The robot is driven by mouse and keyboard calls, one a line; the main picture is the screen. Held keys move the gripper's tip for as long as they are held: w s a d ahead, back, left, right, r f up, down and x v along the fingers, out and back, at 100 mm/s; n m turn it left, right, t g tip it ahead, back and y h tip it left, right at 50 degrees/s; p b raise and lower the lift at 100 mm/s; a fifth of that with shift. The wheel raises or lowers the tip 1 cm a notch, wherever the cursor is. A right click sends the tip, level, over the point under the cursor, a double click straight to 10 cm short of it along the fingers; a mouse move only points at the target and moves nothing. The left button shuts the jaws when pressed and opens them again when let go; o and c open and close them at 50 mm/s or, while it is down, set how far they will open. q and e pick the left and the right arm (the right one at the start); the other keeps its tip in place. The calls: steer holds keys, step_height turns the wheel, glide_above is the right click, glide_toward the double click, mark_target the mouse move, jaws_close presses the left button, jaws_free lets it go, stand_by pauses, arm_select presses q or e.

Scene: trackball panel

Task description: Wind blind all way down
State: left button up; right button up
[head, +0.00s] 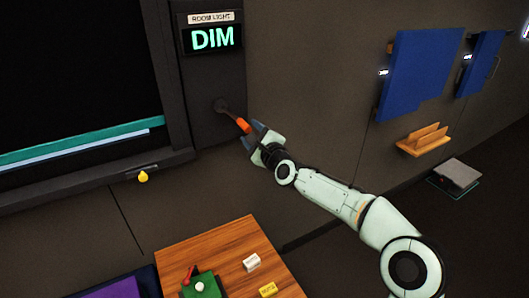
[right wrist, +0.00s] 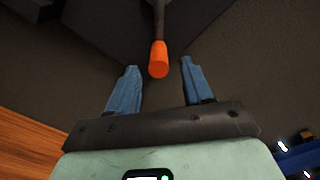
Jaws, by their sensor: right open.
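The crank (head: 222,106) sticks out of the dark wall panel below the room light display and ends in an orange handle (head: 243,125). In the right wrist view the orange handle (right wrist: 159,60) points toward me, between the lines of my two blue fingers. My right gripper (head: 253,135) is open, its fingertips close to the handle's end; I cannot tell whether they touch it. The dark blind (head: 75,65) fills the window at left, with a teal bar (head: 85,142) across its low part and a pale blue strip (head: 75,151) under it. My left gripper is out of view.
The display (head: 212,38) reads DIM. A yellow knob (head: 143,177) hangs below the window frame (head: 95,177). A wooden table (head: 232,240) with a green block (head: 203,284) and small labelled blocks stands below. Blue panels (head: 420,70) and a wooden rack (head: 423,140) are at right.

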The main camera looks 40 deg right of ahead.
steer(key=shift+s, duration=0.95)
arm_select(q)
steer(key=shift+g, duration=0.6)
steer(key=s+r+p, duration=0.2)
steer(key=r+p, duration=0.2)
steer(key=p, duration=0.1)
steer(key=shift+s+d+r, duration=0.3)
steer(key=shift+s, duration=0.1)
arm_select(e)
steer(key=s+a, duration=0.1)
steer(key=s, duration=0.5)
steer(key=shift+s, duration=0.4)
steer(key=shift+a+f, duration=0.1)
